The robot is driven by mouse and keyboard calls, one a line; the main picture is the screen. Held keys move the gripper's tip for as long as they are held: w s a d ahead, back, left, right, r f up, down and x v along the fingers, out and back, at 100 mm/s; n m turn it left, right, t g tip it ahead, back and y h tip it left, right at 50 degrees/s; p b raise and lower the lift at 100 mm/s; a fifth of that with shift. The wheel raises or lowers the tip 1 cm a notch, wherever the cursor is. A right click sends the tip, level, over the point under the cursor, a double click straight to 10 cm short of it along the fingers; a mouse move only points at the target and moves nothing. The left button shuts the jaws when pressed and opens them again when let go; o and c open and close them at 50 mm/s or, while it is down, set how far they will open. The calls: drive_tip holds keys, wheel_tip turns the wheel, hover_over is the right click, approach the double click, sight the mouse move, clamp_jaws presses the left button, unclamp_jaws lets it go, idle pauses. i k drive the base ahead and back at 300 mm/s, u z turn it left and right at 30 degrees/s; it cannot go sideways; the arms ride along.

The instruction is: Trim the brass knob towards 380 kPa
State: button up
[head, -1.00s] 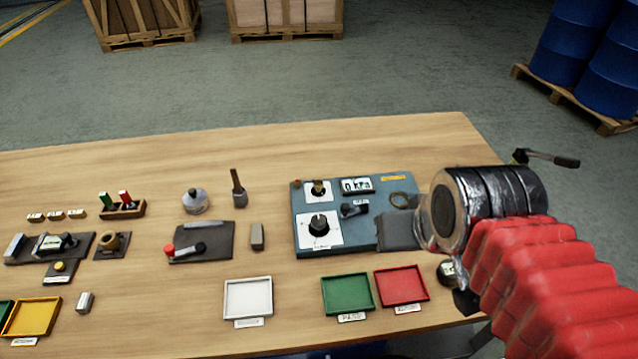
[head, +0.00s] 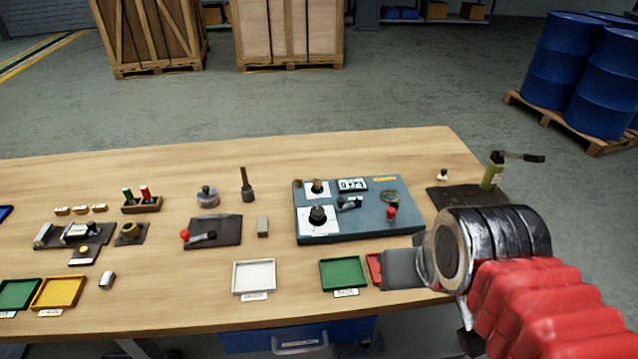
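The brass knob (head: 317,187) stands on a white dial plate at the upper left of the blue panel (head: 350,228). A small white display (head: 352,184) sits right of it; its figures are too blurred to read now. A larger black knob (head: 317,215) is below the brass one. My gripper (head: 398,268) is at the right, in front of the panel's lower right corner, apart from the brass knob. It partly hides the red tray (head: 373,270). Its fingers show as one grey block, so I cannot tell whether they are parted.
The panel also carries a black lever (head: 349,203), a brass ring (head: 389,197) and a red knob (head: 391,214). Green (head: 342,273) and white (head: 254,276) trays lie in front. Bare tabletop lies behind the panel.

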sight(318, 189)
drive_tip(key=u, duration=0.9)
drive_tip(key=i, duration=0.55)
drive_tip(key=u, duration=0.1)
